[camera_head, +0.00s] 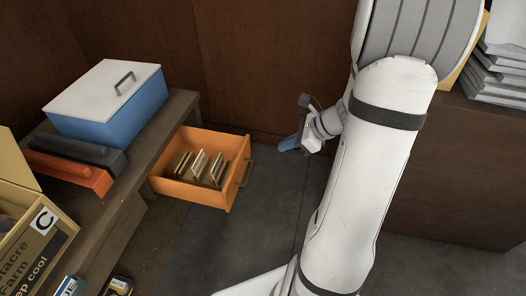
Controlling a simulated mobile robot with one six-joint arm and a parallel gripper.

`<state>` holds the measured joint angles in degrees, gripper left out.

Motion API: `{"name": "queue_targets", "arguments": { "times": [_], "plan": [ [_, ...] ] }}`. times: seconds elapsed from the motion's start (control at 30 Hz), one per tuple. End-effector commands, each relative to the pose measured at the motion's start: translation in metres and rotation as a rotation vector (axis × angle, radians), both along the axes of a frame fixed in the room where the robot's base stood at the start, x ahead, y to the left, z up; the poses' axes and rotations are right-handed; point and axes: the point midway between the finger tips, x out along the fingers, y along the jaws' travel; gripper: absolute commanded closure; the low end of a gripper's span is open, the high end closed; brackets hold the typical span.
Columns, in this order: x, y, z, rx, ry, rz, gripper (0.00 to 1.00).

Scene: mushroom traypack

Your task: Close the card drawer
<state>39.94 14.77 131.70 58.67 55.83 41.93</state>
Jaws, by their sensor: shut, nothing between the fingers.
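The card drawer (196,201) is an orange open-topped box pulled out from under the dark wooden bench (122,197) at the left. Several upright cards (200,165) stand inside it. A dark handle (246,173) is on its right-hand front face. My gripper (285,145) is to the right of the drawer, apart from the handle, with its blue fingers pointing left. It is shut and empty. My white arm reaches down the right half of the view.
A blue box with a white lid (112,116), an orange and black item (70,172) and a cardboard box (42,241) sit on the bench. Grey floor (262,220) is clear right of the drawer. A brown cabinet (455,175) with stacked trays (500,75) stands right.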

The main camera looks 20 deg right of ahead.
Motion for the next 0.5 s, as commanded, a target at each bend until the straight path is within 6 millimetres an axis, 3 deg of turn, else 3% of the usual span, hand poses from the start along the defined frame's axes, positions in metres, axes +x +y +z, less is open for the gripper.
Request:
{"name": "queue_targets", "arguments": {
  "times": [0.5],
  "plan": [
    [0.040,0.059,-0.074,-0.002,0.001,0.008,1.00]
  ]
}}
